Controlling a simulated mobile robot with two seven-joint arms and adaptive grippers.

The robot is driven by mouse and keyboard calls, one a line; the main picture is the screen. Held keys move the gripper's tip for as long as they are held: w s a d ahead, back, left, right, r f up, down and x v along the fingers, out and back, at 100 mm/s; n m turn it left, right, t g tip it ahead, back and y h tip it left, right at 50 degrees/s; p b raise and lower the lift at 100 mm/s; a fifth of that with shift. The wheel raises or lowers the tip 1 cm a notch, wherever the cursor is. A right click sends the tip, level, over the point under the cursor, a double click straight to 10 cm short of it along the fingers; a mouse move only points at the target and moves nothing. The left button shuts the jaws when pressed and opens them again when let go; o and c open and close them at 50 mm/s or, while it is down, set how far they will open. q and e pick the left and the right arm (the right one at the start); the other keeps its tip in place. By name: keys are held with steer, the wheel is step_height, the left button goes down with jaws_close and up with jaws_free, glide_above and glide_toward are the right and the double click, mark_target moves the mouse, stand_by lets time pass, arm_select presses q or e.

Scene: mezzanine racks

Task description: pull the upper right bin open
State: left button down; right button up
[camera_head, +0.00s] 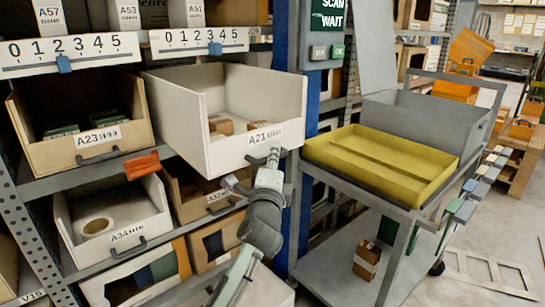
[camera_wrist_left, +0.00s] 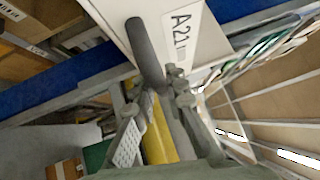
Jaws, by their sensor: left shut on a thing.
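The upper right bin (camera_head: 222,152), white and labelled A21, juts well out from its shelf, with small brown boxes (camera_head: 222,125) inside. Its label side also shows in the left wrist view (camera_wrist_left: 205,45). My left gripper (camera_head: 272,160) is at the right part of the bin's front, just below the label. In the left wrist view, the fingers (camera_wrist_left: 160,88) are shut on the bin's dark handle (camera_wrist_left: 147,50). In the head view the gripper hides most of the handle. My right gripper is in neither view.
The tan bin A23 (camera_head: 80,153) is to the left, and the white bin A34 (camera_head: 113,227) lies lower left. A blue post (camera_head: 300,195) stands right of the open bin. Beyond it is a grey cart with a yellow tray (camera_head: 380,165) and a grey tote (camera_head: 425,122).

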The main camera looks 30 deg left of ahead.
arm_select(q)
steer(key=c, duration=1.5)
jaws_free()
steer(key=shift+c, duration=0.2)
steer(key=v, duration=1.2)
steer(key=s+a+f+n+g+h, duration=0.1)
steer(key=s+f+n+g, duration=0.25)
steer(key=f, duration=0.85)
steer(key=s+a+f+n+g+h, duration=0.15)
steer(key=f+n+g, duration=0.25)
steer(key=f, duration=0.9)
steer(key=s+d+f+n+g+h, duration=0.1)
steer(key=s+f+n+g+h, duration=0.2)
steer(key=s+f, duration=1.3)
steer(key=n+g, duration=0.3)
steer(key=g, duration=0.1)
steer(key=shift+s+d+f, duration=0.2)
steer(key=shift+s+d, duration=0.05)
steer(key=shift+d, duration=0.1)
